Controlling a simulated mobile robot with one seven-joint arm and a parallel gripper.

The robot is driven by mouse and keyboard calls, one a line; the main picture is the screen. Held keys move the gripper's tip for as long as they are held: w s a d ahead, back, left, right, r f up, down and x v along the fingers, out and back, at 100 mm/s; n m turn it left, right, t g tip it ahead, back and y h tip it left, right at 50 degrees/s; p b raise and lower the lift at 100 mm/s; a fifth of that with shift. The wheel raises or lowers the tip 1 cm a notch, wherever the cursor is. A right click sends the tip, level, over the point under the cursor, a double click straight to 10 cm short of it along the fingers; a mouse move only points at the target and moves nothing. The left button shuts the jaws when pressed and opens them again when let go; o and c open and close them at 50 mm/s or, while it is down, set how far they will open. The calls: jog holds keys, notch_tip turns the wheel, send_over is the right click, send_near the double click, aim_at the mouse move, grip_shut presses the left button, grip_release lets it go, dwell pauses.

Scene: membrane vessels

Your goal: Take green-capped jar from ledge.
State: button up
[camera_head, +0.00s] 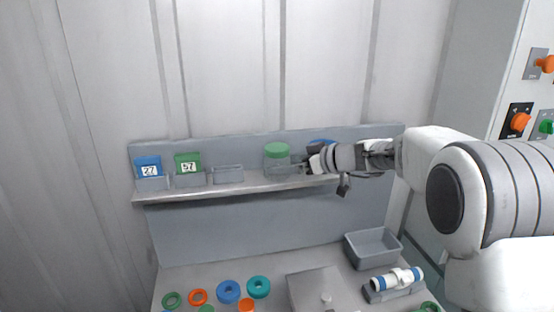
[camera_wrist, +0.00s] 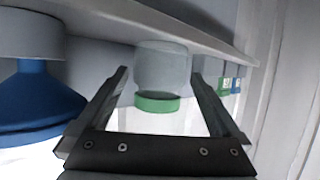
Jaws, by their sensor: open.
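The green-capped jar (camera_head: 277,156) stands on the grey ledge (camera_head: 240,188), right of its middle. In the wrist view, which looks upside down, the clear jar (camera_wrist: 162,70) with its green cap lies ahead between my fingers. My gripper (camera_head: 303,168) is just right of the jar, level with it, reaching along the ledge. It also shows in the wrist view (camera_wrist: 160,80), with both fingers spread apart, one towards each side of the jar. I cannot tell whether either finger touches it.
A blue object (camera_head: 321,143) on the ledge is partly hidden behind my gripper; it is large in the wrist view (camera_wrist: 30,98). Blue (camera_head: 148,166) and green (camera_head: 187,162) labelled items and an empty holder (camera_head: 228,174) stand left. Below are a grey bin (camera_head: 372,262) and several rings.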

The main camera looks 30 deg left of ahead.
jog(key=shift+x, duration=1.25)
jog(key=c, duration=1.1)
jog(key=shift+r, duration=0.15)
